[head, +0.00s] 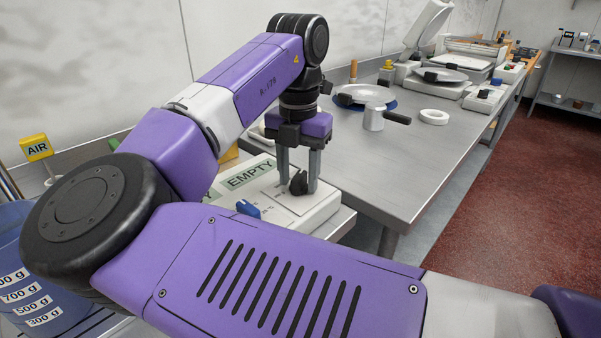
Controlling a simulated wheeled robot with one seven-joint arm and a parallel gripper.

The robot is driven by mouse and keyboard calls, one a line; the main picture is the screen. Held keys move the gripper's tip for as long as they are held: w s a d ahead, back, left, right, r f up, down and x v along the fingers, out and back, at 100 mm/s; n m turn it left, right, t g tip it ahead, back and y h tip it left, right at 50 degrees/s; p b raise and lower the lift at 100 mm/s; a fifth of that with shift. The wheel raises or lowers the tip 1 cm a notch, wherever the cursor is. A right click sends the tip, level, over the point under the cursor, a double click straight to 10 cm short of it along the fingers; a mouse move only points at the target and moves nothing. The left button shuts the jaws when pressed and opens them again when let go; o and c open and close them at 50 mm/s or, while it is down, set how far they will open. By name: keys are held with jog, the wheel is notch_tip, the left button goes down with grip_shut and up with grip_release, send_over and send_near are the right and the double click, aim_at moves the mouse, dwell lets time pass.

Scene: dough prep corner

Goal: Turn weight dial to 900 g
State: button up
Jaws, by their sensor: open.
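A black dial knob (297,182) stands on the white sloped top of a machine (315,216). My gripper (299,188) points down over this knob with one grey finger on each side. The jaws are open, and I cannot tell whether either finger touches the knob. Any marks around the knob are too small or hidden to read, so its setting does not show. A blue knob (248,209) sits to the left on the same machine, near a green label reading EMPTY (249,172).
A blue bucket (40,270) with gram labels stands at the left, below a yellow AIR sign (36,147). A steel table (420,150) behind holds a metal cup (374,118), a white ring (434,117), round plates and scales. Red floor (510,220) is clear at right.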

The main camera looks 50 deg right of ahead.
aim_at(299, 175)
jog(key=shift+r+p, duration=2.8)
jog(key=shift+r, duration=0.2)
